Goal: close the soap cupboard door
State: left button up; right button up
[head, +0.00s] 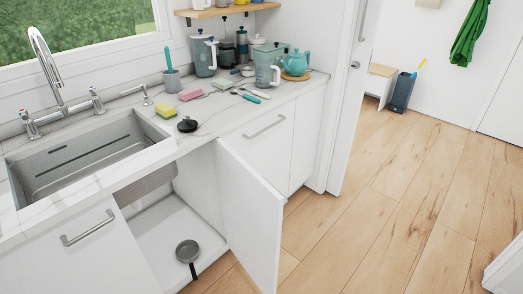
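The white soap cupboard door (249,215) stands wide open below the counter, swung out into the room on its right-hand side. The open cupboard (170,222) under the sink shows a pale floor, with a small grey pan (187,250) with a black handle near its front. No handle shows on the face of the door turned to me. Neither of my grippers is in the head view.
The sink (85,155) and marble counter (225,110) are above the cupboard, with sponges, a black lid-like object, jugs and a teapot (295,62) on top. Closed fronts with bar handles flank the opening. The wooden floor (390,200) to the right is clear.

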aim_at(253, 208)
jog(key=l+u, duration=0.1)
jog(key=u, duration=0.85)
jog(key=i+l+u, duration=0.1)
jog(key=l+u, duration=0.95)
jog(key=l, duration=0.45)
jog(key=k+l+u, duration=0.2)
jog(key=l, duration=0.9)
jog(key=k+l, duration=0.15)
jog(key=l, duration=0.4)
jog(key=k+l, duration=0.15)
jog(key=l, duration=0.15)
jog(key=k+l+u, duration=0.1)
jog(key=l, duration=0.2)
jog(key=k+l+u, duration=0.1)
jog(key=k+l, duration=0.1)
jog(key=l, duration=0.1)
